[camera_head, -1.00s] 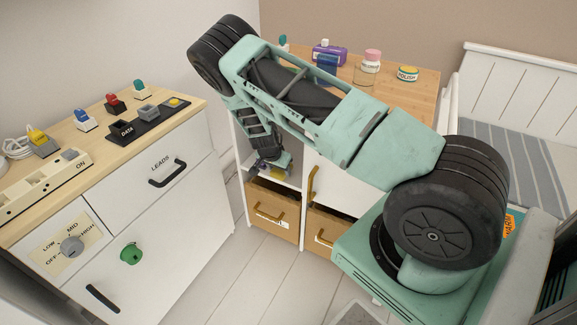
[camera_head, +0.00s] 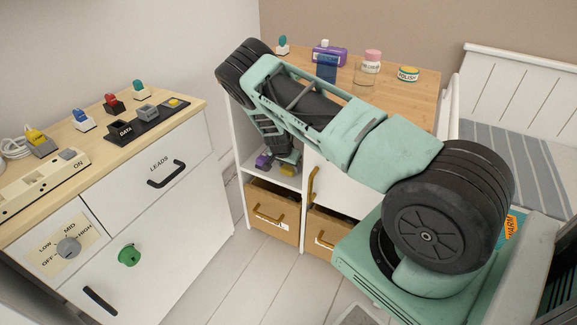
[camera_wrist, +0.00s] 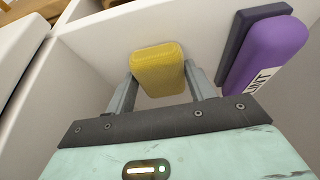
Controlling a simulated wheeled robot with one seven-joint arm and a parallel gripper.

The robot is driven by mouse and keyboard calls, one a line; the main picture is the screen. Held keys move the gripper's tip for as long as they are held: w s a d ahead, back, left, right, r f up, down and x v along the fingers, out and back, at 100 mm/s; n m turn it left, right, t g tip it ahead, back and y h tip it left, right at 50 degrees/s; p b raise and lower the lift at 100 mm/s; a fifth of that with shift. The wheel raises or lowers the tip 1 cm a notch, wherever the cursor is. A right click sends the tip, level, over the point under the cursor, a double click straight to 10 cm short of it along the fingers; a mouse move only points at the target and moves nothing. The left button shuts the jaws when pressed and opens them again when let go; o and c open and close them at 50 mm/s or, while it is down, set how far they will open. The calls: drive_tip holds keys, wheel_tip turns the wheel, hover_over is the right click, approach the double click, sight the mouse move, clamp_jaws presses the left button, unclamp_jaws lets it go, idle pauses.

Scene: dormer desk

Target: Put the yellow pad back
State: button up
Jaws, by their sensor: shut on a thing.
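The yellow pad (camera_wrist: 158,70) is a rounded block between the two fingers of my gripper (camera_wrist: 161,84) in the wrist view. My gripper is shut on it. In the head view, the pad (camera_head: 287,170) shows as a small yellow patch under my gripper, inside the open white compartment of the cabinet. A purple piece with a dark backing and a partly cut-off label (camera_wrist: 265,58) stands to the right of the pad in the wrist view, apart from it. I cannot tell whether the pad touches the shelf floor.
White compartment walls (camera_wrist: 92,42) stand close around my gripper. Below are wooden drawers with brass handles (camera_head: 269,216). The cabinet's wooden top (camera_head: 400,96) holds a purple bottle, jars and a polish tin (camera_head: 408,74). A white desk unit with a green knob (camera_head: 129,255) is at left.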

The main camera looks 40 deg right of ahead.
drive_tip(key=shift+f, duration=0.15)
drive_tip(key=o, duration=0.9)
drive_tip(key=shift+o, duration=0.2)
drive_tip(key=shift+r, duration=0.2)
drive_tip(key=p+v, duration=0.2)
drive_tip(key=v, duration=1)
drive_tip(key=s+a+r+n+y, duration=0.25)
drive_tip(key=a+r, duration=0.25)
drive_tip(key=a, duration=0.5)
drive_tip(key=s+a+r+n+y, duration=0.1)
drive_tip(key=s+a+r+n, duration=0.3)
drive_tip(key=a, duration=0.6)
drive_tip(key=s+a+r+n+y, duration=0.2)
drive_tip(key=s+a+r, duration=0.1)
drive_tip(key=a+r, duration=0.55)
drive_tip(key=s+a+r+n+g, duration=0.1)
drive_tip(key=s+a+r+n, duration=0.3)
drive_tip(key=s, duration=0.3)
drive_tip(key=s+a+r+n+g, duration=0.1)
drive_tip(key=s+a+r+n, duration=0.2)
drive_tip(key=s+a, duration=0.35)
drive_tip(key=s+d+r+n, duration=0.1)
drive_tip(key=s+r+n, duration=0.2)
drive_tip(key=s, duration=0.9)
drive_tip(key=n, duration=0.3)
drive_tip(key=shift+d+t, duration=0.2)
drive_tip(key=shift+t, duration=0.1)
